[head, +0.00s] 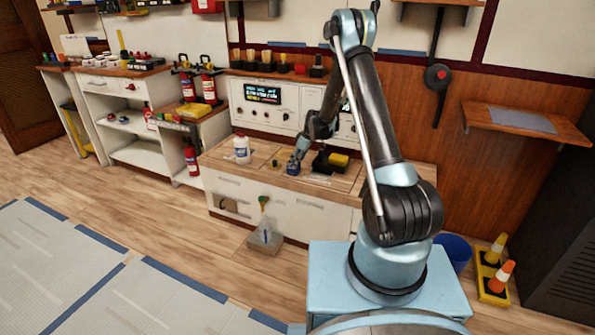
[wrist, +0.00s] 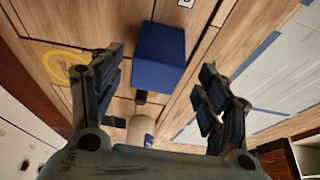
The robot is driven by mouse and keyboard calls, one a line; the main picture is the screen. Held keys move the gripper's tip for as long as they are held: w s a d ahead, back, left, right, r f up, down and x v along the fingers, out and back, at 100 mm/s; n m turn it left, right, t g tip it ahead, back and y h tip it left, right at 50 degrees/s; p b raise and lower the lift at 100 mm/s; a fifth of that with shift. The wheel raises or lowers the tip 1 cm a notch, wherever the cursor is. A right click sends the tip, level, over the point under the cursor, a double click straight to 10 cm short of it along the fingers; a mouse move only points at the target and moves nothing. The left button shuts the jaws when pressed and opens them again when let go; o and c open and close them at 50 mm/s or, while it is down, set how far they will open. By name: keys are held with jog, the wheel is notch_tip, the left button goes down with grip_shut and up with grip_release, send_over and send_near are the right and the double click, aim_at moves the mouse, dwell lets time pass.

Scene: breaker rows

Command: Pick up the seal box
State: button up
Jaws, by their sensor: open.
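The seal box looks to be the plain dark blue box (wrist: 160,55) in the wrist view, standing on the wooden counter top. My gripper (wrist: 158,76) is open, with one finger on each side of the view and the box ahead between them. The fingers do not appear to touch the box. In the head view my gripper (head: 293,166) is low over the counter (head: 222,160); the box cannot be made out clearly there.
A white bottle with a blue label (head: 242,149) stands left of my gripper; it also shows in the wrist view (wrist: 141,130). A small dark item (head: 275,164) sits between them. A black holder with a yellow block (head: 338,160) is close on the right. A control panel (head: 265,105) stands behind.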

jog(key=shift+x, duration=2.6)
jog(key=shift+d, duration=0.15)
jog(key=c, duration=1.2)
